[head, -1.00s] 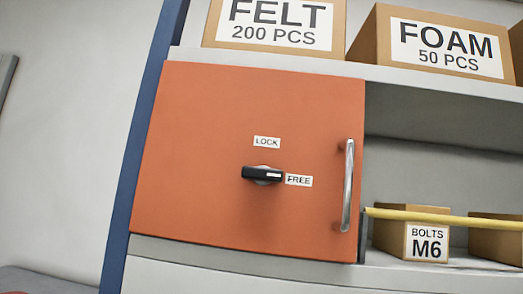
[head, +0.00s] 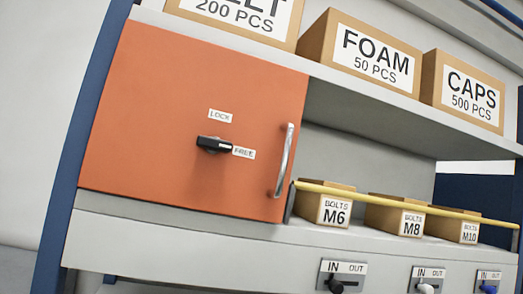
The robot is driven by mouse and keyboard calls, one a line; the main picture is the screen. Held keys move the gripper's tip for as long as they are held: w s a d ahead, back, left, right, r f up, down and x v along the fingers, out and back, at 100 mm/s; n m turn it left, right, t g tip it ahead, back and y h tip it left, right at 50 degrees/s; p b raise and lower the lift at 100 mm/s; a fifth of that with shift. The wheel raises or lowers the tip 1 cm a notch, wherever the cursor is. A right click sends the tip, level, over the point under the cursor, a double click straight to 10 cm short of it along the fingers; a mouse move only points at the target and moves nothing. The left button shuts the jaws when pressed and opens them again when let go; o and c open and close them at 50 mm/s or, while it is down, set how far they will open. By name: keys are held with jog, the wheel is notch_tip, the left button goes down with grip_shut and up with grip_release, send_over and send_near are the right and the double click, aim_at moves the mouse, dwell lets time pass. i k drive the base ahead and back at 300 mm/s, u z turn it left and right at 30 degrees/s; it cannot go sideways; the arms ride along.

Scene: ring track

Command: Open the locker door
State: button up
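The orange locker door (head: 165,130) stands shut at the left of the shelf in the head view. A vertical silver bar handle (head: 284,160) is at its right edge. A black turn knob (head: 213,145) sits near the door's middle. The knob lies sideways, its white mark toward the FREE label (head: 244,152). The LOCK label (head: 220,116) is above the knob. My gripper is not in view, and nothing touches the handle or knob.
A yellow rail (head: 390,203) runs right of the door, before bolt boxes M6 (head: 325,207), M8 (head: 392,219) and M10 (head: 454,231). Boxes FOAM (head: 360,55) and CAPS (head: 462,92) stand above. IN/OUT switches (head: 340,276) are below. A blue post (head: 82,130) borders the door's left.

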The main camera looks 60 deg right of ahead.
aim_at(165, 89)
jog(key=z, duration=0.05)
jog(key=k, duration=1.2)
jog(key=z, duration=0.45)
jog(key=i, duration=1)
jog(key=u, duration=0.1)
